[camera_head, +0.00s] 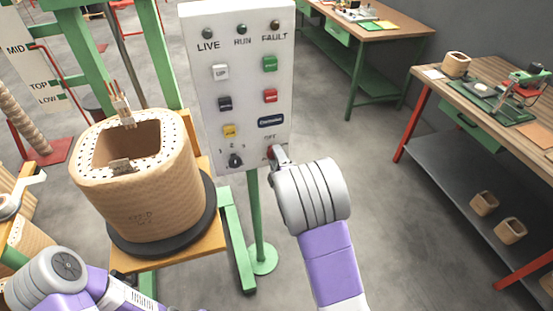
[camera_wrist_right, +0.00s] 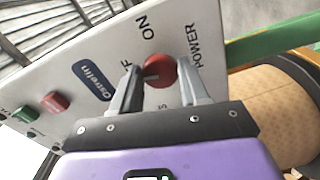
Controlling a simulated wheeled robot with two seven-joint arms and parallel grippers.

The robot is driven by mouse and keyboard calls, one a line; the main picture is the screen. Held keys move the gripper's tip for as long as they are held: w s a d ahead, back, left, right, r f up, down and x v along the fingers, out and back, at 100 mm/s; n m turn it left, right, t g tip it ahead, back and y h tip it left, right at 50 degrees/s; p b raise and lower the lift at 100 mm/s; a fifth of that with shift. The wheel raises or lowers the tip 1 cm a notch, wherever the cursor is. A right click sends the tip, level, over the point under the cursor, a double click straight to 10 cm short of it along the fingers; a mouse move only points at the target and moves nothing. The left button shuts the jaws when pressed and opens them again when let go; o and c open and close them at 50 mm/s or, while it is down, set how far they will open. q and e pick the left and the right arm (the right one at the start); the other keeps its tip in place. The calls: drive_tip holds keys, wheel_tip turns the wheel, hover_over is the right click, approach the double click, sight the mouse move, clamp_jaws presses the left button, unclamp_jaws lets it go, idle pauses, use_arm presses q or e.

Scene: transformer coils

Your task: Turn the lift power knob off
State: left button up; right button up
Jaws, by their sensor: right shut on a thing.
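The lift control panel (camera_head: 237,80) is a white box on a green post, with lamps, coloured buttons and knobs. The red power knob (camera_wrist_right: 160,72) sits at its lower right, beside the words ON and POWER in the right wrist view. My right gripper (camera_wrist_right: 157,80) is shut on the red knob, with one finger on each side. In the head view the right gripper (camera_head: 276,153) reaches the panel's lower right corner and mostly hides the knob. My left arm shows at the lower left of the head view; its gripper fingers are not visible.
A large tan coil (camera_head: 150,195) stands on a dark round plate left of the panel. A black selector knob (camera_head: 235,160) is left of the power knob. Workbenches (camera_head: 480,85) stand at the right and back. Grey floor is open between.

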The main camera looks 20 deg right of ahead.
drive_tip(key=shift+n, duration=1.1)
drive_tip(key=o, duration=1)
drive_tip(key=shift+o, duration=0.2)
drive_tip(key=s+p, duration=0.1)
drive_tip(key=s, duration=0.6)
drive_tip(key=shift+s+a, duration=0.25)
drive_tip(key=shift+s, duration=0.05)
